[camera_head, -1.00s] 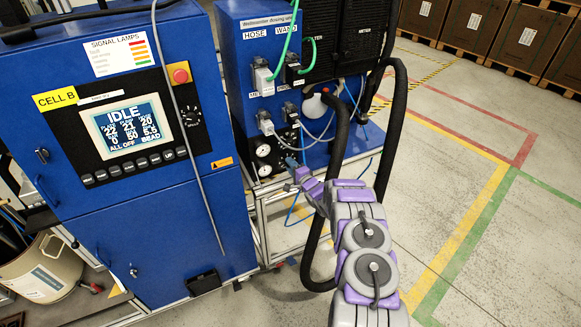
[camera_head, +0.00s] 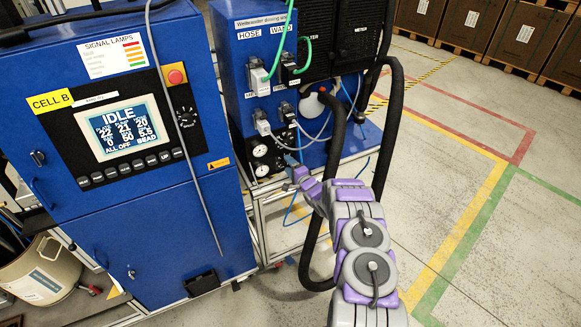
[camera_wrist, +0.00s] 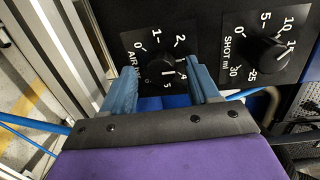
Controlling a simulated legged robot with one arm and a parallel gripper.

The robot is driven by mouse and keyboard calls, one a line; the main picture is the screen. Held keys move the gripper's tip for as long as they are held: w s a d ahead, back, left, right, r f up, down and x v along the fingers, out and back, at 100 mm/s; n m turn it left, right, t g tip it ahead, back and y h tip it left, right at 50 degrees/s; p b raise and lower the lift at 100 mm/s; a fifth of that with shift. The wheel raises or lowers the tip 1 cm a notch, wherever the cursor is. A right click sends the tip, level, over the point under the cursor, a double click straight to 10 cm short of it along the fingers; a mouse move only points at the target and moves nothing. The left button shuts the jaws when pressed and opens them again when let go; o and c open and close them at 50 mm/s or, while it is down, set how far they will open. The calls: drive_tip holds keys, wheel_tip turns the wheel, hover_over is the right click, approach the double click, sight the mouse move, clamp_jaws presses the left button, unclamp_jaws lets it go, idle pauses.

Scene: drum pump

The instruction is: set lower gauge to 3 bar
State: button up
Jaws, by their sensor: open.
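The two round white-faced gauges sit one above the other at the lower left of the blue dosing unit in the head view; the lower gauge (camera_head: 261,170) is too small to read. In the wrist view a black knob (camera_wrist: 153,64) on a plate marked "AIR IN" has a scale with 0, 1, 2, 4 and 5 visible. A white mark on the knob points down, near the 5. My gripper (camera_wrist: 163,76) is open, its blue fingers on either side of the knob's lower part; contact cannot be told. In the head view my gripper (camera_head: 290,168) is just right of the gauges.
A second knob (camera_wrist: 267,54) marked "SHOT ml" is close on the right. A black hose (camera_head: 335,150) hangs beside my arm. The blue cabinet (camera_head: 150,235) with its IDLE screen (camera_head: 124,128) stands left. Floor at right is clear.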

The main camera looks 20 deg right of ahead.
drive_tip(key=shift+a, duration=0.1)
drive_tip(key=shift+s, duration=0.3)
drive_tip(key=s+d+r+p, duration=0.1)
drive_tip(key=s+d+p, duration=0.1)
drive_tip(key=s, duration=1.4)
drive_tip(key=shift+s+d, duration=0.2)
drive_tip(key=shift+s, duration=0.1)
drive_tip(key=shift+r, duration=0.1)
drive_tip(key=shift+w, duration=0.1)
